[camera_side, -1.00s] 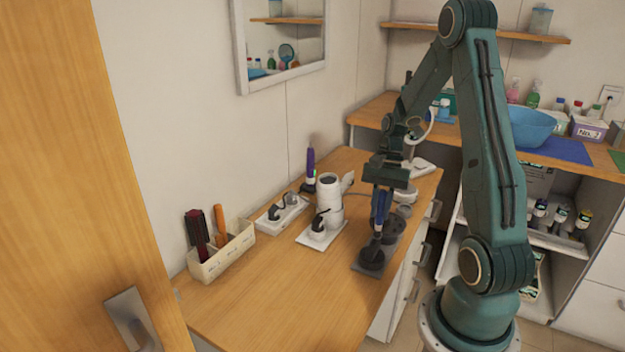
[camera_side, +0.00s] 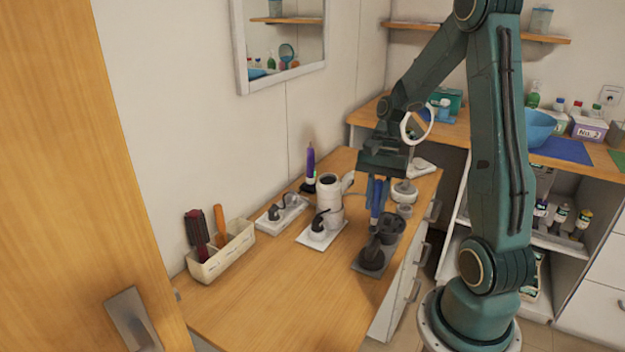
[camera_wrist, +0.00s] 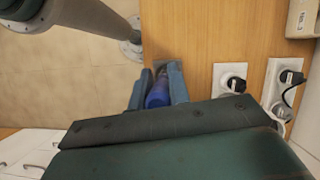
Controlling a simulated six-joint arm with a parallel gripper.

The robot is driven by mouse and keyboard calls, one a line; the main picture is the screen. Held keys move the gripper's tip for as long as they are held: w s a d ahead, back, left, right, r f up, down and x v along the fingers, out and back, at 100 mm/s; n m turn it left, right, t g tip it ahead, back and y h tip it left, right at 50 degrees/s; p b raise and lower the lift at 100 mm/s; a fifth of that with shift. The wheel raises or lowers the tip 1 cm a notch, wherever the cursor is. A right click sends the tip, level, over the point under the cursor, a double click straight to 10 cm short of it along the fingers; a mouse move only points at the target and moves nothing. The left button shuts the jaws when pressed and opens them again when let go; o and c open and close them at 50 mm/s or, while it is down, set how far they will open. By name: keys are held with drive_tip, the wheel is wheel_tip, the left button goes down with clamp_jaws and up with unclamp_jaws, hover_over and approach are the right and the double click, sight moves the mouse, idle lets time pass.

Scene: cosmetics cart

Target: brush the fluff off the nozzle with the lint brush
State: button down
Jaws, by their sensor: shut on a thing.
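My gripper (camera_side: 377,200) points down over the right part of the wooden counter, close above a grey holder plate (camera_side: 358,266). In the wrist view, the fingers (camera_wrist: 158,88) are shut on a blue handle (camera_wrist: 158,95); I take this for the lint brush. Its lower end is hard to make out. A dark tapered piece (camera_side: 372,256), possibly the nozzle, stands on the front of the plate, just below the fingers. I cannot tell whether the held thing touches it. No fluff can be made out at this size.
A dark round cup (camera_side: 391,228) is at the plate's rear. A cream bin (camera_side: 222,256) holds brushes. The front counter is clear.

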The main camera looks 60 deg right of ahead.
drive_tip(key=shift+r, duration=1.45)
drive_tip(key=shift+w+f, duration=0.1)
